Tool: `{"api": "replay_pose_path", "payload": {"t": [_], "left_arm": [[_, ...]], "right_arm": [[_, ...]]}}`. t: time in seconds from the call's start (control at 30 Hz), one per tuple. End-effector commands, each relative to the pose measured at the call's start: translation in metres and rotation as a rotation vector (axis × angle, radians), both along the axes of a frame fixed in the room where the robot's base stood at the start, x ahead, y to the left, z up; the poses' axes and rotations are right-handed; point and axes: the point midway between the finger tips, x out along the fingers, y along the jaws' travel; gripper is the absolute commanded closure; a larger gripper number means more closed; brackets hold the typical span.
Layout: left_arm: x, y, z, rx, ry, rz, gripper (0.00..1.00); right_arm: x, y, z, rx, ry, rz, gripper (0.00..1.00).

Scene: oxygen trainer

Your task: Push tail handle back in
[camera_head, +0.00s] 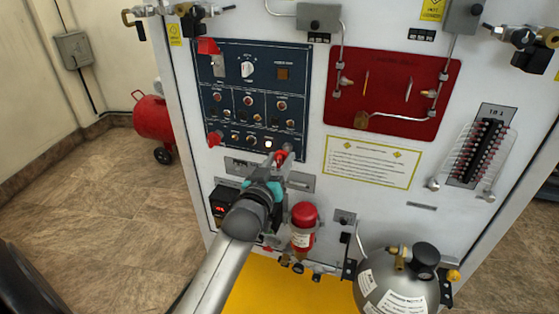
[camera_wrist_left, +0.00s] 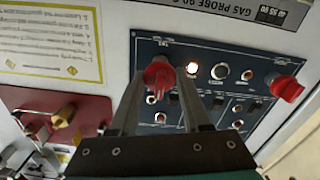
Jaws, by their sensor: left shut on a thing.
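The dark blue control panel (camera_head: 232,78) is set in the white trainer front and carries knobs and lit indicators. Red handles show at its upper left (camera_head: 208,46) and lower left (camera_head: 214,139) corners. My left gripper (camera_head: 282,160) reaches the panel's lower right corner and is shut on a red handle there. In the left wrist view, this held red handle (camera_wrist_left: 158,75) sits between the two fingers, and another red handle (camera_wrist_left: 288,88) shows at the right. I cannot tell which one is the tail handle. My right gripper is not in view.
A red panel (camera_head: 392,75) with tubing and a yellow-bordered label (camera_head: 370,162) lie right of the blue panel. A red bottle (camera_head: 303,228) and a grey tank (camera_head: 398,285) stand below. A red compressor tank (camera_head: 153,118) is on the open floor at left.

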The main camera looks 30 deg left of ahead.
Motion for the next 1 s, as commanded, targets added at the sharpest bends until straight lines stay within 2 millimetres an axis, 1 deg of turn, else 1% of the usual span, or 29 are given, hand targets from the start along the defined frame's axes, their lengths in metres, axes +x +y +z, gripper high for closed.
{"api": "replay_pose_path", "payload": {"t": [0.03,0.3,0.33,1.0], "left_arm": [[-0.0001,-0.0002,-0.0002,0.0,0.0,0.0,0.68],[-0.0002,-0.0002,-0.0003,0.0,0.0,0.0,0.98],[-0.0002,-0.0002,-0.0003,-0.001,0.0,0.0,1.0],[-0.0001,-0.0003,-0.0004,-0.001,0.001,0.0,1.0]], "right_arm": [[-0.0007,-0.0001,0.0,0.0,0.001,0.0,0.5],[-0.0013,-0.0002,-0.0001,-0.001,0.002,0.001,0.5],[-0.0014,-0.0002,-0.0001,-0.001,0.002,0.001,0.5],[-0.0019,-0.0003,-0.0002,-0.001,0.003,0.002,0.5]]}}
